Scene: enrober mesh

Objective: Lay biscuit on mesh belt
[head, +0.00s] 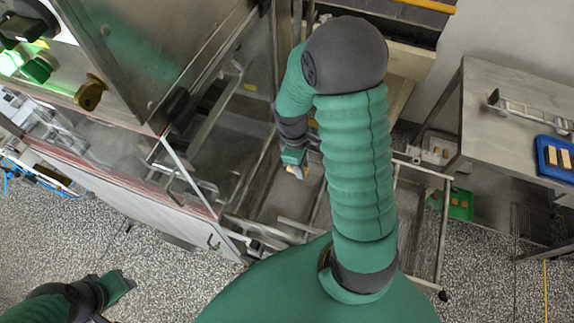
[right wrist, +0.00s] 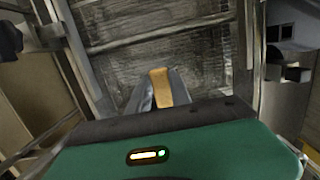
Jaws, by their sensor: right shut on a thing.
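My right gripper (head: 299,172) is shut on a tan, bar-shaped biscuit (right wrist: 160,88), which shows between its fingers in the right wrist view. Below it in that view is a grey, ribbed mesh belt (right wrist: 205,62) between metal side rails. The biscuit appears above the belt; the gap cannot be judged. In the head view the gripper is small and partly behind my right arm, over the metal frame of the belt (head: 268,190). My left gripper (head: 122,285) is at the lower left over the floor; its fingers are not clear enough to tell their state.
A steel machine cabinet (head: 130,50) with knobs stands at the left. A steel table (head: 505,110) at the right holds a blue tray (head: 541,160) with biscuits. A green crate (head: 460,204) sits low beside it. Metal rails (head: 443,225) border the belt.

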